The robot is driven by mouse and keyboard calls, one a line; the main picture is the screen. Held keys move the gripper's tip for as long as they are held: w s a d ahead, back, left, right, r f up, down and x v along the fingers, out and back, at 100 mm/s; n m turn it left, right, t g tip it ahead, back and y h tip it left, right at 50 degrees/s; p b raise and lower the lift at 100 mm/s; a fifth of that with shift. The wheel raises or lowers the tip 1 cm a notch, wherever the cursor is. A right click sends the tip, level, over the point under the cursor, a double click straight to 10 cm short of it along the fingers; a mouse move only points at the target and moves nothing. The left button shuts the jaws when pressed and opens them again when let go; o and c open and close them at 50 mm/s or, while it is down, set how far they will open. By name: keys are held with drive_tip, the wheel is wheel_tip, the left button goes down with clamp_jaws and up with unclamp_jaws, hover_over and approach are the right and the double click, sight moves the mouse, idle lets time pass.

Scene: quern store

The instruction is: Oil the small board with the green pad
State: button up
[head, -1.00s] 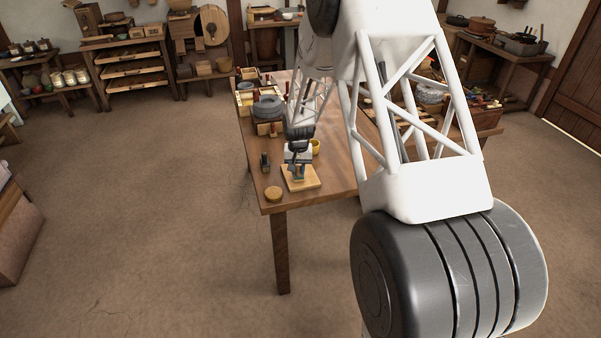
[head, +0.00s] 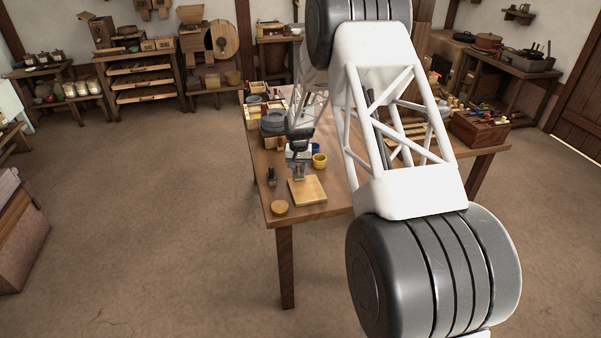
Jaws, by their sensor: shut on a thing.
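The small board (head: 313,191) is a pale square of wood lying flat near the front left corner of the table. My gripper (head: 299,176) points down at the board's far left edge. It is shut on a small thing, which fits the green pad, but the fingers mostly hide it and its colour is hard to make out. I cannot tell whether the held thing touches the board or is just above it.
Grey round stones (head: 273,122) and trays fill the table (head: 339,201) further back.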

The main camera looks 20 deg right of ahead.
drive_tip(key=shift+r, duration=3.95)
drive_tip(key=s+d, duration=0.2)
drive_tip(key=s, duration=1.1)
drive_tip(key=shift+d, duration=0.35)
drive_tip(key=shift+f, duration=0.1)
